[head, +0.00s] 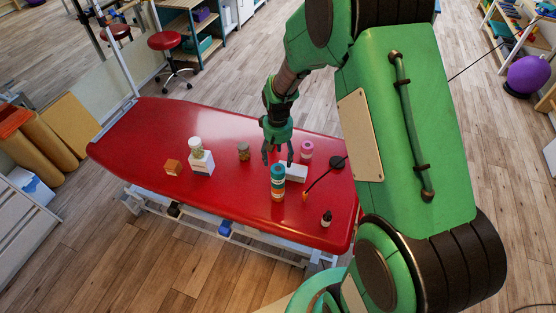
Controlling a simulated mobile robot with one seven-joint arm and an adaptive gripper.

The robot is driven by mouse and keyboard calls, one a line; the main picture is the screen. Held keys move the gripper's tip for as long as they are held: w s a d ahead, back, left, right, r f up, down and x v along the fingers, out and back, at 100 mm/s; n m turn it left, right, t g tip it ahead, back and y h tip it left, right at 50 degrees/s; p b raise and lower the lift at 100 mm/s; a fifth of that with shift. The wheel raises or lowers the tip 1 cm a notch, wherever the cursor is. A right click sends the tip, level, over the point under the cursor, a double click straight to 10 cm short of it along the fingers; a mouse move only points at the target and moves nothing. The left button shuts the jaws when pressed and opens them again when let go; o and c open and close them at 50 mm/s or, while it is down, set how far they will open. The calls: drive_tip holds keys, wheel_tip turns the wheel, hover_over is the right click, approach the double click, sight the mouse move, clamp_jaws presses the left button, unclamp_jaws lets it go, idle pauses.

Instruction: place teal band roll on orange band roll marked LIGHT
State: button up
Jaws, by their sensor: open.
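A teal band roll (278,171) stands upright at the top of a small stack on the red treatment table (225,215). An orange band roll (277,195) shows at the bottom of that stack, under teal and darker bands; the exact layers are too small to tell. The LIGHT marking cannot be read. My gripper (278,158) points down with its fingers apart, just above and behind the top of the stack. I cannot tell whether a finger touches the teal roll.
Near the stack are a white box (297,173), a pink roll (307,149), a black disc (337,162), a small dark bottle (326,218) and a jar (243,151). Further left are a white block (202,164) with a jar on top and an orange-brown cube (173,167). The table's front left is clear.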

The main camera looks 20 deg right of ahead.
idle(0.6)
drive_tip(key=s+a+r+t, duration=0.1)
drive_tip(key=s+a+r, duration=0.15)
drive_tip(key=r, duration=0.45)
drive_tip(key=s+a+r+t, duration=0.1)
drive_tip(key=s+r, duration=0.2)
drive_tip(key=r, duration=0.5)
drive_tip(key=s+a+r, duration=0.1)
drive_tip(key=s+r, duration=0.1)
drive_tip(key=r, duration=0.5)
drive_tip(key=s+a+r+t, duration=0.1)
drive_tip(key=s+a+r, duration=0.1)
drive_tip(key=s+r, duration=0.5)
drive_tip(key=s+a+r+t, duration=0.2)
drive_tip(key=s+r, duration=0.4)
drive_tip(key=s, duration=0.7)
drive_tip(key=shift+s+a+r+t, duration=0.25)
drive_tip(key=shift+a+r+t, duration=0.05)
drive_tip(key=shift+a+r, duration=0.05)
wheel_tip(320, 180, down, 7)
drive_tip(key=b, duration=0.6)
drive_tip(key=shift+r+b, duration=0.15)
drive_tip(key=shift+b, duration=0.25)
